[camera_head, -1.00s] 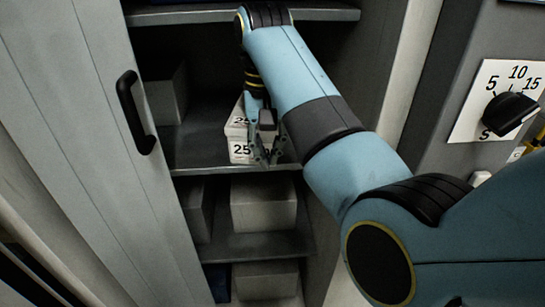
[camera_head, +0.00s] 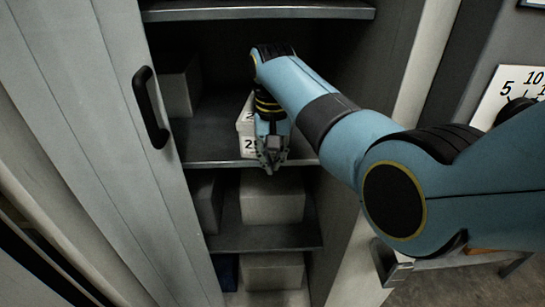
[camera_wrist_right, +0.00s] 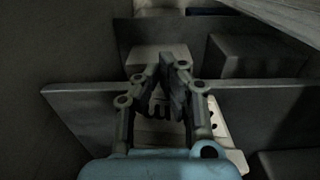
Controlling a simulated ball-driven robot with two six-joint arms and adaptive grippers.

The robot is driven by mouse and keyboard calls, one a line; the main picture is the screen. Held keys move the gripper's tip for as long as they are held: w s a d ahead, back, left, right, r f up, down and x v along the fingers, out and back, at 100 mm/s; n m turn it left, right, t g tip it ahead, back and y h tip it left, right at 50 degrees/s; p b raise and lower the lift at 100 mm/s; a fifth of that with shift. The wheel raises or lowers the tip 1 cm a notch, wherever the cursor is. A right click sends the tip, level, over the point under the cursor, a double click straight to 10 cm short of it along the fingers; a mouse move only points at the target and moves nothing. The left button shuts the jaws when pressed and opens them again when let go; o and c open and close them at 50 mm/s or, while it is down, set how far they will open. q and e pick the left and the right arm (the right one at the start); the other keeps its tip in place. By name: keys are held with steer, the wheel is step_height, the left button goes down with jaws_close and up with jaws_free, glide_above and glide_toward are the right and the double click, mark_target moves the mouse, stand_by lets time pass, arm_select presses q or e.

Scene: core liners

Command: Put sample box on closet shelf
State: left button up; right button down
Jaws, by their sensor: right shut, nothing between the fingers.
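The sample box (camera_head: 243,127) is white with black numbers and sits on the closet's middle shelf (camera_head: 205,150), near its front edge. My right gripper hides most of it in the head view. My right gripper (camera_head: 272,165) is shut and empty, its fingers pointing down by the shelf's front edge, in front of the box. In the right wrist view the shut fingers (camera_wrist_right: 170,68) reach over the shelf edge, with a pale marked surface (camera_wrist_right: 235,150) partly hidden behind them. I cannot tell whether the gripper touches the box. My left gripper is not in view.
The closet door (camera_head: 95,120) with a black handle (camera_head: 152,108) stands open at the left. Grey boxes stand on the middle shelf's left (camera_head: 178,90) and on the lower shelves (camera_head: 272,198). An upper shelf (camera_head: 260,11) crosses above my arm. A dial panel is at the right.

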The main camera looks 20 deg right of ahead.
steer(key=shift+w+d, duration=0.1)
steer(key=shift+w, duration=0.1)
steer(key=w+b, duration=0.1)
steer(key=w+d+b, duration=0.1)
steer(key=w, duration=0.1)
steer(key=shift+w+b, duration=0.15)
steer(key=shift+b, duration=0.15)
stand_by(0.4)
steer(key=shift+a, duration=0.1)
